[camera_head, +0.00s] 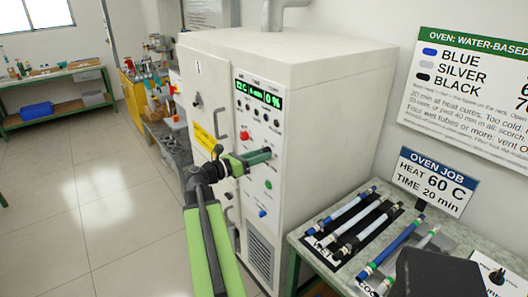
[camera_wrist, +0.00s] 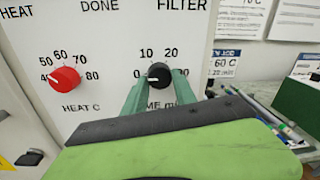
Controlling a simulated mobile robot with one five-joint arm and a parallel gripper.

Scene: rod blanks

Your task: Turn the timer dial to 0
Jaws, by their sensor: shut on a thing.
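The black timer dial (camera_wrist: 158,73) is on the white oven's front panel, under the labels 10 and 20 with a 0 at its left. A small white mark shows on its left side, toward the 0; its exact reading is hard to tell. My gripper (camera_wrist: 157,78) has its green fingers on both sides of the dial and is shut on it. In the head view my gripper (camera_head: 266,155) reaches the panel and hides the dial. The green display (camera_head: 258,95) shows a small minute figure, perhaps 6, and 0 %.
A red heat knob (camera_wrist: 64,78) sits left of the dial, its pointer near 40. The oven (camera_head: 320,130) has a door at its left. A bench at the right holds several tubes on a black mat (camera_head: 318,243). Open floor (camera_head: 100,200) lies to the left.

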